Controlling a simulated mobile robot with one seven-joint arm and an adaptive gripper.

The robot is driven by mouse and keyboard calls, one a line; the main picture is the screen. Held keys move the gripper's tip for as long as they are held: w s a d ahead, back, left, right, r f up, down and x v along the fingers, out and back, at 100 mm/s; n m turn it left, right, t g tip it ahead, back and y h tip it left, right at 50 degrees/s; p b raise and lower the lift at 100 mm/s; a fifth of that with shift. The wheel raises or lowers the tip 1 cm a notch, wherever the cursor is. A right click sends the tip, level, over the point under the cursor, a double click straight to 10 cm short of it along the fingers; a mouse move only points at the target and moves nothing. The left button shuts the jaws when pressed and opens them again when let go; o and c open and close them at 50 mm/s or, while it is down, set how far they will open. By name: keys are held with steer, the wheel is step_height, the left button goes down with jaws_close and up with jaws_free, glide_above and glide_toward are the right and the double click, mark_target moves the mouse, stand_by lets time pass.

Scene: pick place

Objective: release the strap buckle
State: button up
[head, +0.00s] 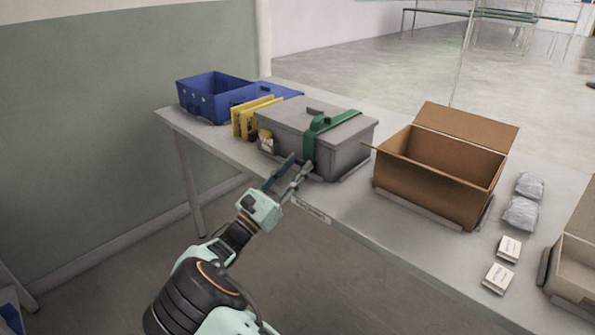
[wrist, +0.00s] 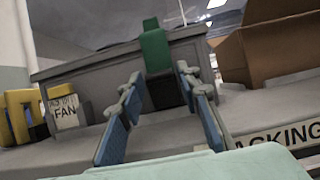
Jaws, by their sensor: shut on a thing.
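A grey lidded box (head: 340,148) stands on the table, with a green strap (head: 340,121) running over its lid and down the front. The strap (wrist: 154,47) also shows in the wrist view, hanging down the box front (wrist: 90,82). My gripper (head: 300,163) is at the lower front of the strap. In the wrist view its two blue fingers (wrist: 161,77) stand either side of a dark piece, the strap buckle (wrist: 166,92), at the strap's lower end. The gripper is shut on it. Fine buckle detail is too small to make out.
A blue crate (head: 204,103), yellow pieces (head: 243,120) and a small FAN carton (wrist: 66,113) are left of the grey box. An open cardboard box (head: 430,190), grey bags (head: 520,213) and small white cartons (head: 498,278) are to the right. The table's front edge is close below the gripper.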

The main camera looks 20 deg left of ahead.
steer(key=shift+s+f+t+b, duration=0.1)
steer(key=shift+f+t+b, duration=0.05)
steer(key=shift+t+b, duration=0.15)
stand_by(0.4)
steer(key=o, duration=1.1)
steer(key=shift+h, duration=0.3)
steer(key=v, duration=1.2)
steer(key=shift+c, duration=0.2)
